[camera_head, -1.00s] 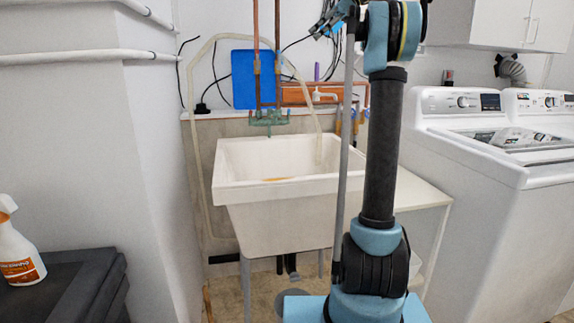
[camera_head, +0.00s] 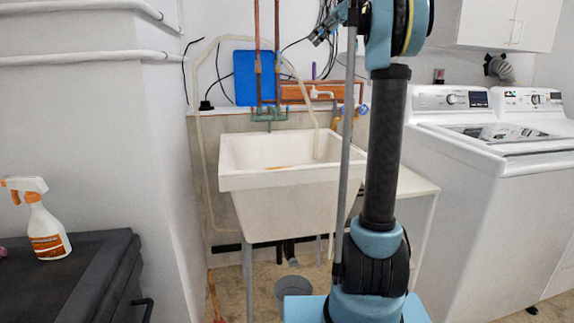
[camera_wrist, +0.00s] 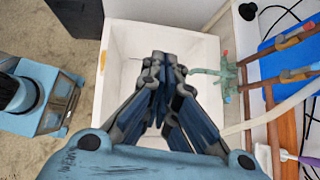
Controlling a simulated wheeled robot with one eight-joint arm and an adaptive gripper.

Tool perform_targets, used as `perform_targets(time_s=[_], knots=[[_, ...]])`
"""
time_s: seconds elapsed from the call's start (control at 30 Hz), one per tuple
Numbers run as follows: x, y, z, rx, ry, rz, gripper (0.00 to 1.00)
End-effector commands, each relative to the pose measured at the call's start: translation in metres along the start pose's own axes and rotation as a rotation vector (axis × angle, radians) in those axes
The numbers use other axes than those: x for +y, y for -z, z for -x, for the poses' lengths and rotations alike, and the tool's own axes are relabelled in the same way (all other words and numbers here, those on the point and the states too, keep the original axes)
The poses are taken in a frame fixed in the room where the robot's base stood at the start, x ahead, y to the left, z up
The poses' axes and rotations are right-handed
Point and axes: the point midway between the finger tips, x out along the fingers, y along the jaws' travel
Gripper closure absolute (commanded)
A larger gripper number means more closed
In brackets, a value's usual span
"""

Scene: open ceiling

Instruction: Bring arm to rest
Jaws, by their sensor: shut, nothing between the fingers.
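My arm rises in front of the utility sink in the head view, its links upright and its top running out of the frame. My gripper (camera_wrist: 161,62) points down over the white sink basin (camera_wrist: 122,40) in the wrist view. Its fingers are shut and hold nothing. In the head view part of my gripper (camera_head: 322,32) shows at the top, left of the upper arm link. The same sink (camera_head: 275,180) stands behind my arm in the head view.
A spray bottle (camera_head: 47,225) stands on a dark cabinet (camera_head: 100,265) at the left. White washing machines (camera_head: 480,190) stand at the right. A blue board (camera_head: 246,78) and copper pipes (camera_head: 277,50) are behind the sink. A wall cabinet (camera_head: 500,22) hangs top right.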

Motion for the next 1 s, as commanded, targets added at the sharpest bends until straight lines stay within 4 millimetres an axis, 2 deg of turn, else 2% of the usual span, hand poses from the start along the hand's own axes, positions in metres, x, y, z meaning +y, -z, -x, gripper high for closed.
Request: perform_targets(time_s=[0.23,0.37,0.77,1.0], knots=[[0.03,0.017,-0.023,0.065,-0.001,0.112,1.0],[0.057,0.036,-0.042,0.12,-0.007,0.208,1.0],[0.159,0.117,-0.118,0.317,-0.065,0.558,1.0],[0.225,0.177,-0.169,0.429,-0.132,0.774,1.0]])
